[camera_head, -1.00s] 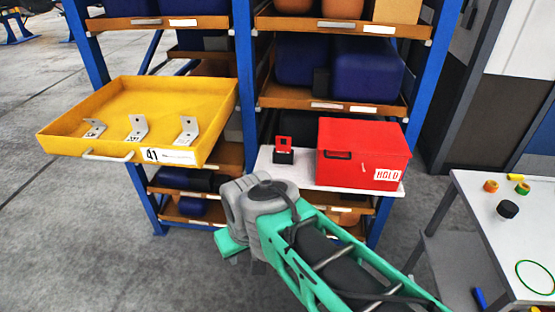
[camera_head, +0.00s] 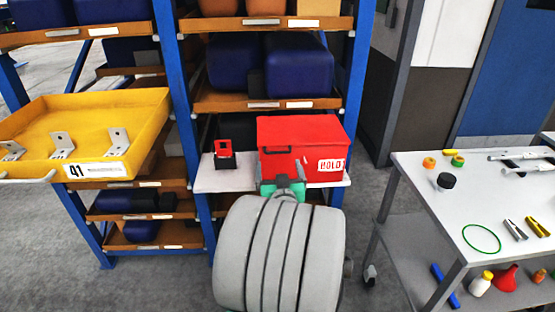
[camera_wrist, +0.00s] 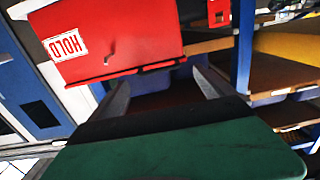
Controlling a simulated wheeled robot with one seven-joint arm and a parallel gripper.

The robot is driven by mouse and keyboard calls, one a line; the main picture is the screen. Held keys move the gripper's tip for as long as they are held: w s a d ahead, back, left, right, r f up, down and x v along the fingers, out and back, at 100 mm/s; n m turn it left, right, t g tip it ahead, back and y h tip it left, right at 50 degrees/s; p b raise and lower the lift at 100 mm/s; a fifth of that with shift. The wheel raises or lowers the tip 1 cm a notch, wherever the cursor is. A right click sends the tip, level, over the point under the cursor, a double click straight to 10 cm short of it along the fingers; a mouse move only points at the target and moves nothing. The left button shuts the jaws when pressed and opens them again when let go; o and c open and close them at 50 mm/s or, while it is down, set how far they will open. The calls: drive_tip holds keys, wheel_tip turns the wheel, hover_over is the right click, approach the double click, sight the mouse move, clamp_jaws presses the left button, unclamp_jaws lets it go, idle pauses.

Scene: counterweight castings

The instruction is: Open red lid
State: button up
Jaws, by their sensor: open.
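The red box (camera_head: 290,165) marked HOLD stands on a white shelf board (camera_head: 222,183), its red lid (camera_head: 300,127) down. A dark handle (camera_head: 275,150) is on its front, left of the label. My gripper (camera_head: 285,180) is in front of the box, low, partly hidden by my grey arm. In the wrist view my gripper (camera_wrist: 160,88) is open, with nothing between its fingers; I cannot tell whether a finger touches the box.
A small red and black object (camera_head: 223,154) stands left of the box. A yellow tray (camera_head: 130,110) with metal brackets juts out at the left. Blue rack posts (camera_head: 357,80) flank the shelf. A white table (camera_head: 430,190) with small parts stands at the right.

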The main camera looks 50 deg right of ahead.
sight(278, 153)
drive_tip(key=x, duration=0.4)
drive_tip(key=p+x, duration=0.1)
drive_tip(key=x, duration=0.2)
drive_tip(key=shift+d+r, duration=0.2)
drive_tip(key=shift+d, duration=0.25)
drive_tip(key=shift+c, duration=0.5)
